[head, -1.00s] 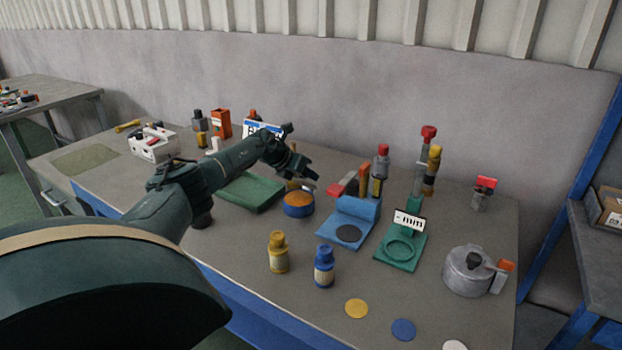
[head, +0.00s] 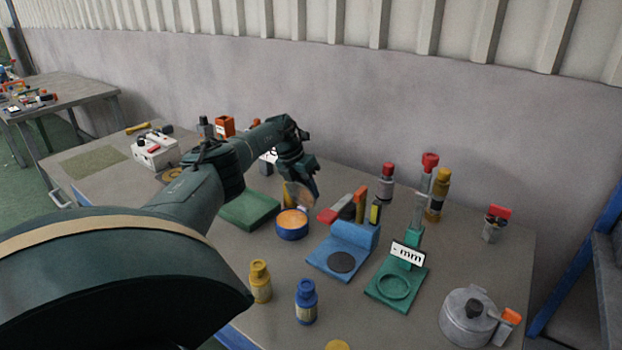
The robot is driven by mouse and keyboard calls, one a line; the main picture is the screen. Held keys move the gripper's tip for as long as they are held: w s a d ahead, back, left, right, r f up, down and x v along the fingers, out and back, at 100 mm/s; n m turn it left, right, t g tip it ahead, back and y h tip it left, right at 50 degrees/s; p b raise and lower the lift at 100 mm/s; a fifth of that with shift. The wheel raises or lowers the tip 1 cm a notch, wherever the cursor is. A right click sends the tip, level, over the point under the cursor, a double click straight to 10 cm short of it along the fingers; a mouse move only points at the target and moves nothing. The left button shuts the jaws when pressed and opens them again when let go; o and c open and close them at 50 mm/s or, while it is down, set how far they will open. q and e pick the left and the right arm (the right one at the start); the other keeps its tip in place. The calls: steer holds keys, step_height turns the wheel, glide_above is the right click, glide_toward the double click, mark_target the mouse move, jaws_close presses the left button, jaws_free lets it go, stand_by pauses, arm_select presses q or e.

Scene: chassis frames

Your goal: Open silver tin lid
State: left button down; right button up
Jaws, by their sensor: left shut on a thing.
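The fingers partly hide the disc. My right gripper is out of view.
A green block (head: 250,209) lies left of the blue tin. A blue stand (head: 340,250) and a green stand (head: 398,285) are to the right. Yellow (head: 260,283) and blue (head: 306,303) bottles stand in front. Several tall tools stand behind.

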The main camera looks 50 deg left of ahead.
arm_select(q)
steer(key=c, duration=1.1)
jaws_free()
steer(key=shift+c, duration=0.2)
steer(key=v, duration=1.3)
steer(key=shift+a, duration=0.1)
steer(key=shift+s, duration=0.1)
